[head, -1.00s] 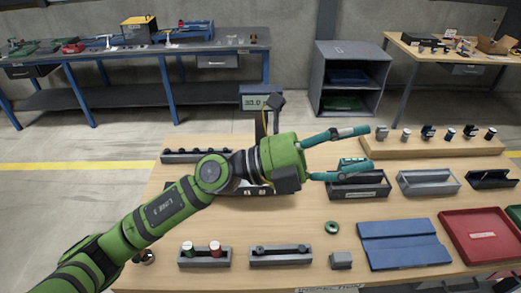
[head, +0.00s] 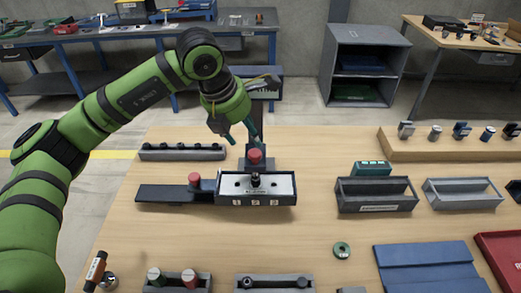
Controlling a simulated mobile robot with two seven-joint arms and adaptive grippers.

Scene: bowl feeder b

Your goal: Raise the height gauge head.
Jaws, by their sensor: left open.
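The height gauge (head: 264,106) stands at the back of the table, a dark upright column behind a dark fixture. A red-topped part (head: 255,155) on a dark block sits just below the fingertips. My right gripper is not in view.
A fixture tray (head: 225,201) with a white plate and a red knob lies in front of the gauge. Dark and grey bins (head: 376,207) stand at right. A green ring (head: 341,250) lies on clear wood.

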